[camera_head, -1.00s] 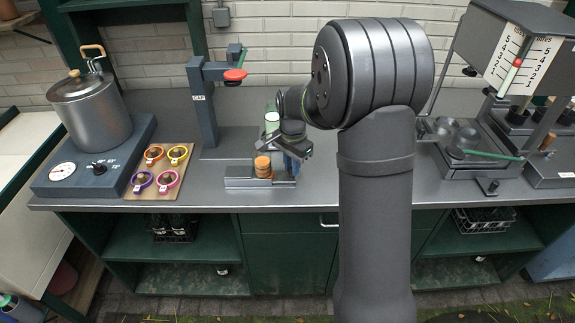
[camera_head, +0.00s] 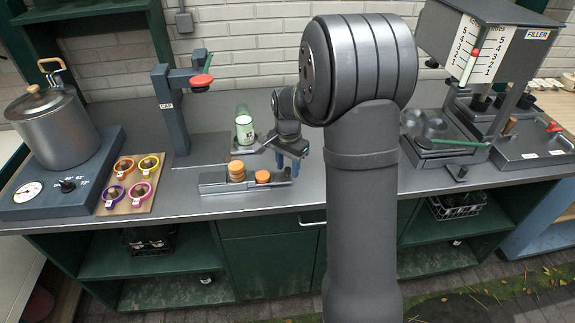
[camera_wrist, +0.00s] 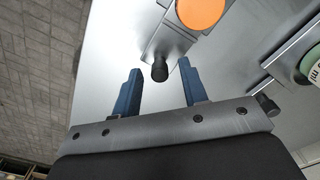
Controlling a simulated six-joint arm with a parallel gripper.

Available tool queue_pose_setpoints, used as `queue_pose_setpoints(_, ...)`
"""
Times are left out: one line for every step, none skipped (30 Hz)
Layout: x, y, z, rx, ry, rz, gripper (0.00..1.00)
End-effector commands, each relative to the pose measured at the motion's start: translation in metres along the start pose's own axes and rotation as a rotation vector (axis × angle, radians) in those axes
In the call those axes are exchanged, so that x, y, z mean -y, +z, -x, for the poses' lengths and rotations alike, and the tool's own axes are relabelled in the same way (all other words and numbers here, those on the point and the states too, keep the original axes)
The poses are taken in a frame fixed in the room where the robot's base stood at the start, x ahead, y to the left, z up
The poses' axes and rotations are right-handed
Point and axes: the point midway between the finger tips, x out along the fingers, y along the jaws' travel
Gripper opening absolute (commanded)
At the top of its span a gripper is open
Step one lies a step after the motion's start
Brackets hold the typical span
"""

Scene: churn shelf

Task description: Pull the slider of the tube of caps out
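The tube of caps (camera_head: 237,169) shows as a short stack of orange-topped caps on a low grey holder. The slider (camera_head: 278,181) extends to the right of the stack, with a single orange cap (camera_head: 263,177) on it. In the wrist view this cap (camera_wrist: 201,12) is at the top, and the slider's dark knob (camera_wrist: 159,71) is below it. My gripper (camera_wrist: 159,67) is open, its two blue fingers on either side of the knob with gaps visible. In the head view my gripper (camera_head: 288,168) is at the slider's right end, and the knob is hidden.
A green-labelled can (camera_head: 244,130) stands behind the holder. The post with the red-topped press (camera_head: 176,110) is to the left. A board with several coloured rings (camera_head: 127,200) lies further left. The filler machine (camera_head: 480,60) stands right. The counter front edge is close below the slider.

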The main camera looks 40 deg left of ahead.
Motion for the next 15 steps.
queue_pose_setpoints(0.000,0.000,0.000,0.000,0.000,0.000,0.40)
queue_pose_setpoints(0.000,0.000,0.001,0.000,0.000,0.000,0.40)
queue_pose_setpoints(0.000,0.000,0.002,0.000,0.000,0.000,0.40)
queue_pose_setpoints(0.000,0.000,0.004,-0.001,-0.001,0.000,0.40)
queue_pose_setpoints(0.001,0.000,0.006,-0.001,-0.002,0.000,0.40)
queue_pose_setpoints(0.001,-0.001,0.011,-0.002,-0.003,0.000,0.40)
queue_pose_setpoints(0.001,-0.001,0.016,-0.002,-0.003,0.000,0.40)
queue_pose_setpoints(0.001,-0.001,0.021,-0.003,-0.003,0.000,0.40)
queue_pose_setpoints(0.001,-0.001,0.028,-0.003,-0.004,0.000,0.40)
queue_pose_setpoints(0.000,0.000,0.035,-0.003,-0.003,0.000,0.40)
queue_pose_setpoints(0.001,-0.001,0.042,-0.004,-0.004,0.000,0.40)
queue_pose_setpoints(0.001,-0.001,0.052,-0.004,-0.004,0.000,0.40)
queue_pose_setpoints(0.001,-0.001,0.059,-0.004,-0.005,0.000,0.40)
queue_pose_setpoints(0.001,-0.001,0.067,-0.003,-0.004,0.000,0.40)
queue_pose_setpoints(0.001,-0.001,0.077,-0.004,-0.004,0.000,0.40)
